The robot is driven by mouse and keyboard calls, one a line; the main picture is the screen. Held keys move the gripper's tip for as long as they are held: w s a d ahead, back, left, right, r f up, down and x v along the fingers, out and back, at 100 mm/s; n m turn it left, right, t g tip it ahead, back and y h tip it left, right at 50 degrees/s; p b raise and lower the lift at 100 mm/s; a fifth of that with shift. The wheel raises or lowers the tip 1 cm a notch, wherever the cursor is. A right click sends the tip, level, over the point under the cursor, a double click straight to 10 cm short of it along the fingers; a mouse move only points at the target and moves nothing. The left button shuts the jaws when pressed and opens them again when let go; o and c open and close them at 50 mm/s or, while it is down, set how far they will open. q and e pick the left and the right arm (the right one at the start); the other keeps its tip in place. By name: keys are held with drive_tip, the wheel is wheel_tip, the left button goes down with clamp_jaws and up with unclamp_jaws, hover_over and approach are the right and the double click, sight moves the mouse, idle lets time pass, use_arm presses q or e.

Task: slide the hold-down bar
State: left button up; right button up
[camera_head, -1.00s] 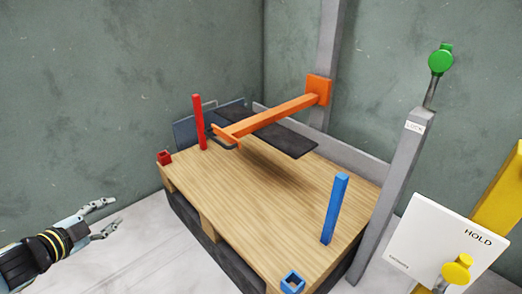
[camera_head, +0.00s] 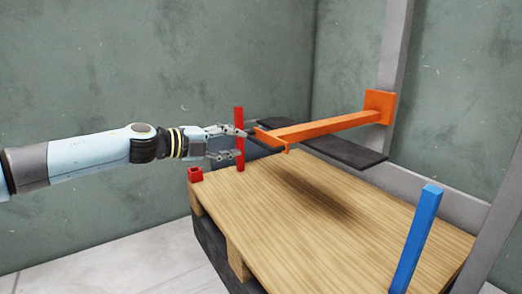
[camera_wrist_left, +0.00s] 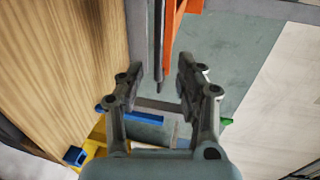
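The orange hold-down bar (camera_head: 325,127) reaches left from an orange block (camera_head: 380,106) on a grey upright, above a dark flat plate (camera_head: 345,152). Its near end has a short downturned tip. My left gripper (camera_head: 240,143) is open and empty, just left of that end. In the left wrist view the open fingers (camera_wrist_left: 161,65) point toward the orange bar (camera_wrist_left: 181,20), with nothing clasped between them. In the head view the fingertips overlap the red post (camera_head: 239,160); I cannot tell whether they touch it. My right gripper is out of view.
A wooden board (camera_head: 310,215) on a dark pallet lies below the bar. A blue post (camera_head: 415,240) stands at its right, a red socket (camera_head: 195,174) at its left corner. Grey walls stand behind. The air left of the board holds only my arm.

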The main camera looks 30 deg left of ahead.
sight(257, 143)
use_arm(q)
drive_tip(key=shift+b+x, duration=1.2)
drive_tip(key=shift+x, duration=2.9)
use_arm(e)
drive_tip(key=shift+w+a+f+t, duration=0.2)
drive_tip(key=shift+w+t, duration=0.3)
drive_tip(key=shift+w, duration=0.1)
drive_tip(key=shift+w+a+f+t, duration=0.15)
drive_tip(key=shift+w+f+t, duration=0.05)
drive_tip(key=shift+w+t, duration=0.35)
use_arm(q)
drive_tip(key=shift+f, duration=0.1)
clamp_jaws()
